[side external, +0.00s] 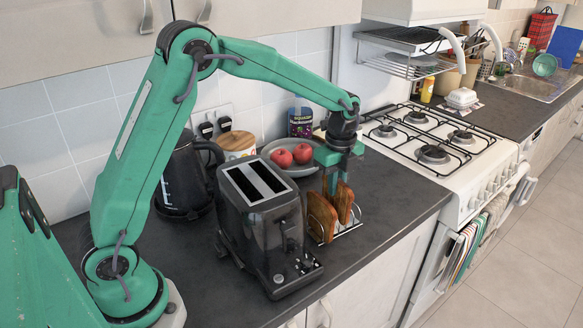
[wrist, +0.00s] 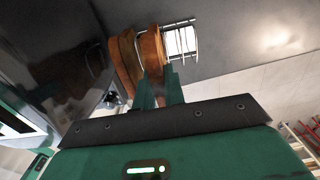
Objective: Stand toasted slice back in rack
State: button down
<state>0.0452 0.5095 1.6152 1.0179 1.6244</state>
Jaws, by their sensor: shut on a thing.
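My gripper (side external: 337,184) points down over the wire toast rack (side external: 346,229) on the dark counter, right of the black toaster (side external: 262,225). It is shut on a brown toasted slice (side external: 345,203), gripped at its top edge. The held slice (wrist: 152,50) shows in front of the fingers (wrist: 160,92) in the wrist view. It stands nearly upright at the rack; its lower edge is hard to see. Another brown slice (side external: 321,218) stands beside it, nearer the toaster, and also shows in the wrist view (wrist: 124,62). Rack wires (wrist: 182,42) show beside the held slice.
A bowl with red apples (side external: 282,157) sits behind the rack. A black kettle (side external: 183,175) stands behind the toaster. The white gas hob (side external: 440,150) is to the right. Bare counter (side external: 400,192) lies between rack and hob.

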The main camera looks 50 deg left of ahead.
jog(key=shift+f, duration=1.2)
jog(key=c, duration=1.4)
grip_release()
jog(key=shift+r, duration=0.1)
jog(key=shift+r, duration=3.35)
